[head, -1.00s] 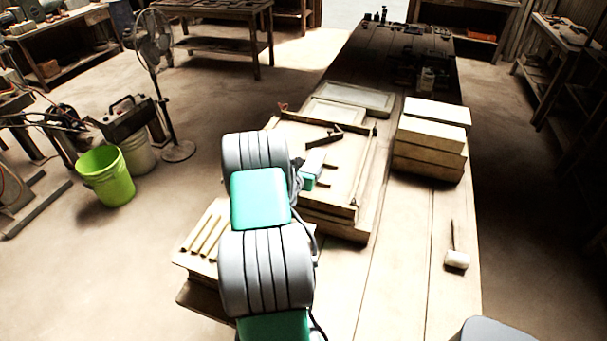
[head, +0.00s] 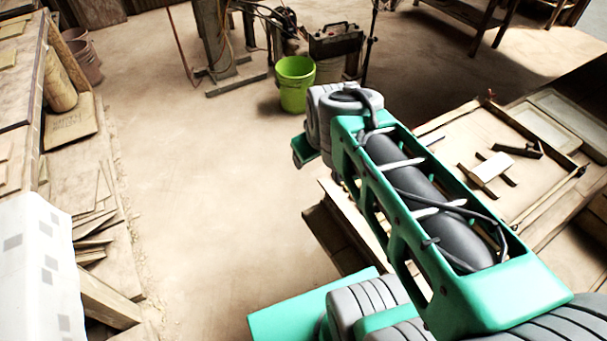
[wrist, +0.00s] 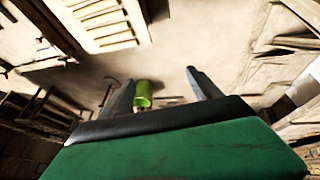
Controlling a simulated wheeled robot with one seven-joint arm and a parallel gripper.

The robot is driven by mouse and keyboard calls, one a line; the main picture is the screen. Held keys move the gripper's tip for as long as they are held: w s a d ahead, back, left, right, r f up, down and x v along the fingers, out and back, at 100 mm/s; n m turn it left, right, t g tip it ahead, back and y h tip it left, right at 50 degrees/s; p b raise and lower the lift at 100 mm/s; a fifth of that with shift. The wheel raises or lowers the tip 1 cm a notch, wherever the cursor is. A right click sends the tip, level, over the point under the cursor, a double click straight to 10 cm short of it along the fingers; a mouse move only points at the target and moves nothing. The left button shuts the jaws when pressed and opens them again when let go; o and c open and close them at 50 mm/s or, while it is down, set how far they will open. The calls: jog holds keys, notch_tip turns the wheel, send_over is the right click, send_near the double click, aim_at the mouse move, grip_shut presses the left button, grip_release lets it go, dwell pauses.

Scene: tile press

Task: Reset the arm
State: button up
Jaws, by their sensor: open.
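My gripper (wrist: 163,80) shows in the wrist view with its two dark fingers spread apart. It is open, and nothing is between the fingers. In the head view my green and grey arm rises from the bottom right and reaches up to the middle, beside the table. I cannot make out the gripper itself in the head view.
The table with a wooden frame (head: 530,200) and a trowel-like tool (head: 486,168) is at right. A green bucket (head: 295,84) stands on the floor at the back; the wrist view also shows it (wrist: 144,90). Boards and tiles (head: 92,222) lean at left. Open floor lies between.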

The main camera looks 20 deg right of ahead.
jog(key=s+a+m+y, duration=0.1)
jog(key=s+a, duration=0.4)
jog(key=a, duration=0.1)
jog(key=shift+s+r+m+g, duration=0.25)
jog(key=shift+r+m+g, duration=0.05)
jog(key=shift+m+g, duration=0.1)
dwell(0.5)
